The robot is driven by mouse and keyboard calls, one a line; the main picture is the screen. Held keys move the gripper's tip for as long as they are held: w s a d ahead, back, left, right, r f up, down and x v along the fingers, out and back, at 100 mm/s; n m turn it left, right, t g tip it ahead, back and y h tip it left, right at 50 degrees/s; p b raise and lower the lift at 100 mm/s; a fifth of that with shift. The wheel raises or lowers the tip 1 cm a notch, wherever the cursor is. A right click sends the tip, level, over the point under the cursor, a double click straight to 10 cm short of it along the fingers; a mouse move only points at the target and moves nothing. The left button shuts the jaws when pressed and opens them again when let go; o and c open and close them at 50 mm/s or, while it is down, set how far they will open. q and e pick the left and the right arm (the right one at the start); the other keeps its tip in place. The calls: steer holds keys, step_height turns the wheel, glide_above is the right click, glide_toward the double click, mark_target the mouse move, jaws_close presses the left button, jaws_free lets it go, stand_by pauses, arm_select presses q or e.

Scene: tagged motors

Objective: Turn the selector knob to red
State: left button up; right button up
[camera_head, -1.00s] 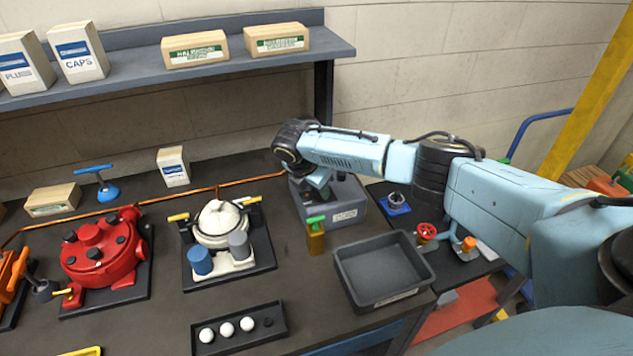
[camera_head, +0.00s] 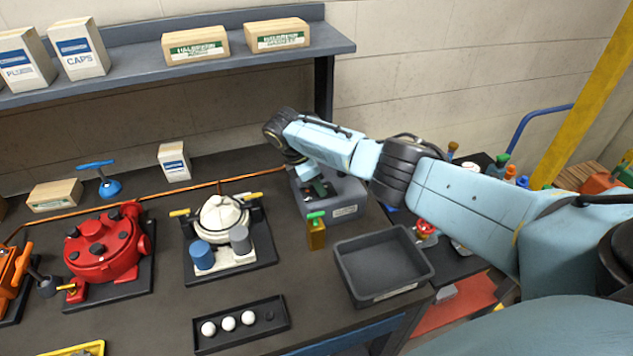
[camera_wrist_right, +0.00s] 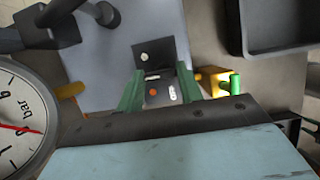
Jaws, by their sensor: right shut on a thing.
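A grey box (camera_head: 350,192) with a label on its front stands at the back right of the workbench. My right gripper (camera_head: 318,190) reaches down onto its top. In the right wrist view, the green fingers of my right gripper (camera_wrist_right: 158,88) are shut on a small dark part that looks like the selector knob (camera_wrist_right: 152,91). An orange-red dot and pale marks show between the fingers. A black plate (camera_wrist_right: 160,52) with a pale dot lies just beyond. Which position the knob points to cannot be told. My left gripper is out of view.
A yellow block with a green top (camera_head: 316,232) stands close in front of the box. A dark empty tray (camera_head: 384,268) lies to its right. A white-topped motor (camera_head: 222,216) and a red motor (camera_head: 100,252) stand to the left. A gauge (camera_wrist_right: 18,120) is close in the wrist view.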

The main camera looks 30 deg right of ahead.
steer(key=o, duration=1)
steer(key=v, duration=1.3)
steer(key=shift+a+r+b, duration=0.15)
steer(key=shift+b, duration=0.2)
